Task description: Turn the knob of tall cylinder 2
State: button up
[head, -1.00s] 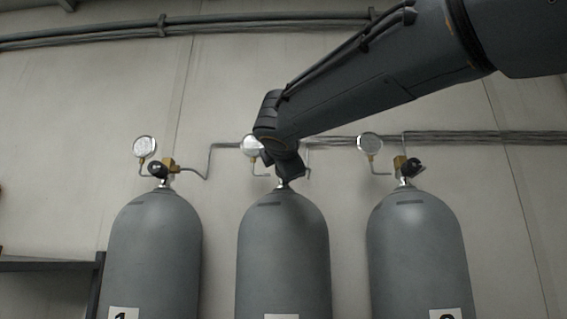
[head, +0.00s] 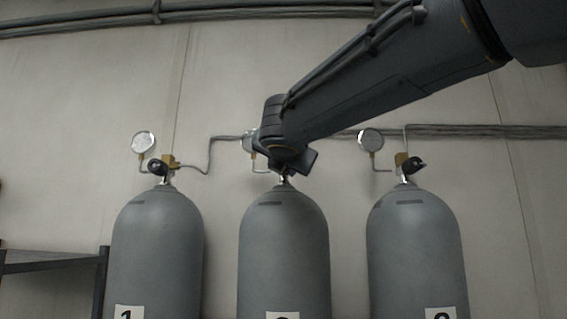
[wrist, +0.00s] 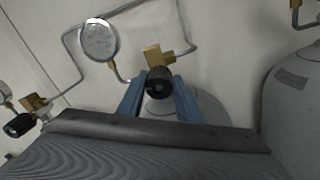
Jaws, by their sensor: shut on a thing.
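The middle tall cylinder (head: 283,250) stands between two like it; only the top of its label (head: 283,315) shows. In the wrist view its grey shoulder (wrist: 205,104) shows behind my gripper. Its black round knob (wrist: 160,83) sits on a brass valve (wrist: 156,57), with a round gauge (wrist: 99,40) to the left. My gripper (wrist: 158,88) has its blue fingers on both sides of the knob and is shut on it. In the head view my wrist hides the knob and my fingers, and partly covers the gauge (head: 248,142).
The left cylinder (head: 157,250), labelled 1, and the right cylinder (head: 416,250) have black knobs (head: 158,167) and gauges of their own. Thin pipes run along the wall behind. A dark shelf frame (head: 50,262) stands at the far left.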

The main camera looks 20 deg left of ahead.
jog(key=shift+f, duration=0.1)
dwell(0.3)
jog(key=o, duration=1)
jog(key=shift+o, duration=0.2)
jog(key=shift+s, duration=0.1)
jog(key=b+v, duration=0.2)
jog(key=v, duration=0.5)
jog(key=shift+s, duration=0.35)
